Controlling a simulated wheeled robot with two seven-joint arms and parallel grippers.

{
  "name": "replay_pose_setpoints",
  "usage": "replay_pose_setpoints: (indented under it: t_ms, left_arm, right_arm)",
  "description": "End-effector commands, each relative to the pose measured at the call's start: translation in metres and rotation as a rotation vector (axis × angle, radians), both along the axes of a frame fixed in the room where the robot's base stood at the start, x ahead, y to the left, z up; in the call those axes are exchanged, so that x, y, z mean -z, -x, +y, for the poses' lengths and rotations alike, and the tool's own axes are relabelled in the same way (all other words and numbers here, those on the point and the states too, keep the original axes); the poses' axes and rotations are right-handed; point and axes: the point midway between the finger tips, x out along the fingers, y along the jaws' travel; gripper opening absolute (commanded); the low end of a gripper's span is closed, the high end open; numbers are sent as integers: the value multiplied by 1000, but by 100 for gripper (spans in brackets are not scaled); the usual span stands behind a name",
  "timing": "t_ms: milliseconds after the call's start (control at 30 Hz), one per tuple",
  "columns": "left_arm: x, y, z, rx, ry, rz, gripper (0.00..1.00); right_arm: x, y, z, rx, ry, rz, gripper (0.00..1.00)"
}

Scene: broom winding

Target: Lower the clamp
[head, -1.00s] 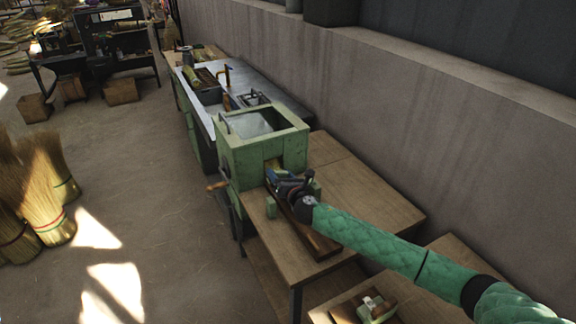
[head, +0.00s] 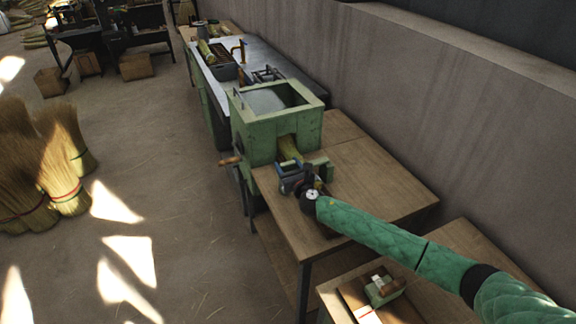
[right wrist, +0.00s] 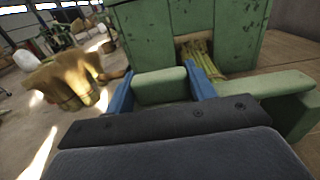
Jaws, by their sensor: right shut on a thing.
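The green clamp piece (right wrist: 162,86) sits between the two blue fingers of my right gripper (right wrist: 160,92) in the right wrist view. In the head view my right gripper (head: 290,172) is just in front of the green machine (head: 262,142), over the wooden table. The gripper is shut on the clamp piece. A straw bundle (head: 288,148) comes out of the machine's front opening, right behind the gripper; it also shows in the right wrist view (right wrist: 204,60). My gripper and arm hide much of the clamp in the head view. My left gripper is not in view.
The wooden table (head: 375,185) is clear to the right of the machine, up to the grey wall (head: 430,110). A lower table at the front right holds a small green block (head: 383,288). Brooms (head: 60,180) stand on the floor at left.

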Motion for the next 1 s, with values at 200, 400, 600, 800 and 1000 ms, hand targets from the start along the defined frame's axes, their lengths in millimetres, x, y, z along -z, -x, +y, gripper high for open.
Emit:
replay_pose_setpoints:
  t_ms: [200, 400, 600, 800, 1000]
  left_arm:
    - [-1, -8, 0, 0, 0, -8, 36]
    - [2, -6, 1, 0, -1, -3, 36]
    - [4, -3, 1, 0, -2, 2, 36]
    - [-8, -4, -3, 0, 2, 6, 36]
    - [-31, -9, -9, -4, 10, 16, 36]
  right_arm:
    - [4, 1, 0, -1, 4, 3, 58]
    - [3, 1, 0, -1, 3, 2, 76]
    - [3, 2, 0, -1, 2, 2, 76]
    - [5, 21, -8, -2, 3, 2, 76]
    - [6, 50, -18, -2, 3, 3, 76]
